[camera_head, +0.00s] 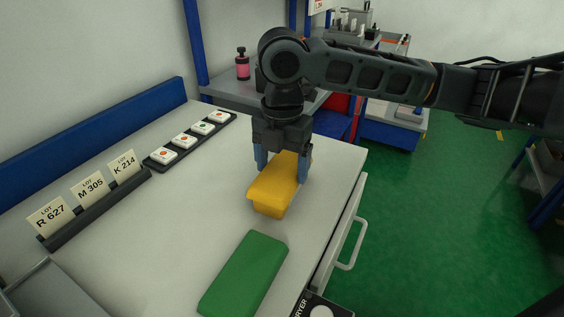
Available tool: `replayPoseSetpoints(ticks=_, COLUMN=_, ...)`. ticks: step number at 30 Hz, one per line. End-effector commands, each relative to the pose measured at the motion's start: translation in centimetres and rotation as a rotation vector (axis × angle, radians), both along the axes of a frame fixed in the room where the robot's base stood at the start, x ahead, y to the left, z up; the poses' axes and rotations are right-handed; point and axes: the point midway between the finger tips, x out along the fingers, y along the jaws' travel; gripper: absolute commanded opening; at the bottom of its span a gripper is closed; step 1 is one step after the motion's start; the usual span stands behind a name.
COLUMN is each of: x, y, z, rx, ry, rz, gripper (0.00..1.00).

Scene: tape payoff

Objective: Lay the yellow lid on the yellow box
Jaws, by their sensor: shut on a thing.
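The yellow lid (281,178) lies over the top of the yellow box (268,211), its rim standing out past the narrower body below. Lid and box look close together and lined up; I cannot tell whether the lid is fully seated. My gripper (282,172) points down from above, with one blue-grey finger on each side of the lid, and is shut on it. The gripper body hides the far end of the lid. The box stands on the white worktop near its right edge.
A green block-like item (246,274), perhaps a lidded box, lies in front. At left are a lot-card holder (98,209) and a dark strip with several buttons (190,140). A grey tray (50,290) is at lower left. The worktop between is clear.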

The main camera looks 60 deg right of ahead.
Motion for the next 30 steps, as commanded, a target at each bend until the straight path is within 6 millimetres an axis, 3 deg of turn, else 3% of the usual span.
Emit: replayPoseSetpoints(ticks=30, x=0.01, y=0.0, z=-0.67, rx=0.0, ry=0.0, rz=0.0, gripper=0.52)
